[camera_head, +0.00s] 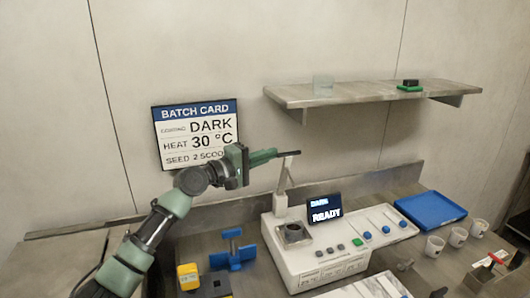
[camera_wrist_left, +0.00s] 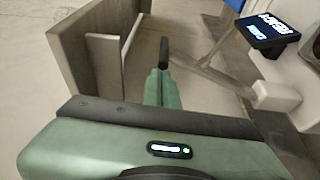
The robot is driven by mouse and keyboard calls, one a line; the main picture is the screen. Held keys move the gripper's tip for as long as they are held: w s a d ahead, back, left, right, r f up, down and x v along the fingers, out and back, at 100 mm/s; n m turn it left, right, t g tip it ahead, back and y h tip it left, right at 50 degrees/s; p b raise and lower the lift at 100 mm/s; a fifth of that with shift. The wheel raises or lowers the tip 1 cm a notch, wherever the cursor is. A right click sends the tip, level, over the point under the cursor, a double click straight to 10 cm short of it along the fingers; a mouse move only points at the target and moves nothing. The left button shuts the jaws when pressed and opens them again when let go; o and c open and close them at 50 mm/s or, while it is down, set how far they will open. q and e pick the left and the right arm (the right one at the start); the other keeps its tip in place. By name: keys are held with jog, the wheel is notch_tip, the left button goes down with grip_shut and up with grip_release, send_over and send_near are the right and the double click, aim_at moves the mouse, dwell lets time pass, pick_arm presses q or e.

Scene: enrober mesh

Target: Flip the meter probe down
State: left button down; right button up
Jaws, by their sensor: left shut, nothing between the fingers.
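The meter probe (camera_head: 283,178) is a pale arm hinged on the white machine (camera_head: 303,262). It stands raised and slightly tilted, with a short bar at its top. In the left wrist view the probe (camera_wrist_left: 222,78) runs from its pale hinge block toward my fingertips. My left gripper (camera_head: 280,154) is shut and empty, its dark tip at the probe's upper end. In the left wrist view the shut fingers (camera_wrist_left: 163,58) show close beside the probe's end; I cannot tell whether they touch. A dark-mouthed pot (camera_head: 294,233) sits in the machine below the probe. My right gripper is not in view.
A display (camera_head: 325,208) reads DARK, READY. A blue clamp-like stand (camera_head: 233,250) and a yellow box (camera_head: 188,277) are left of the machine. A wall shelf (camera_head: 372,93) is above.

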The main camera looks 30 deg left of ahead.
pick_arm(q)
jog(key=s+d+f+p, duration=0.2)
jog(key=s+d+f, duration=0.4)
jog(key=d+f, duration=0.1)
jog(key=shift+s+d, duration=0.2)
jog(key=shift+s, duration=0.1)
jog(key=shift+f, duration=0.1)
dwell(0.5)
jog(key=b+v, duration=0.2)
jog(key=v, duration=0.5)
jog(key=shift+s+a+b, duration=0.2)
jog(key=shift+s+b, duration=0.15)
jog(key=shift+b, duration=0.05)
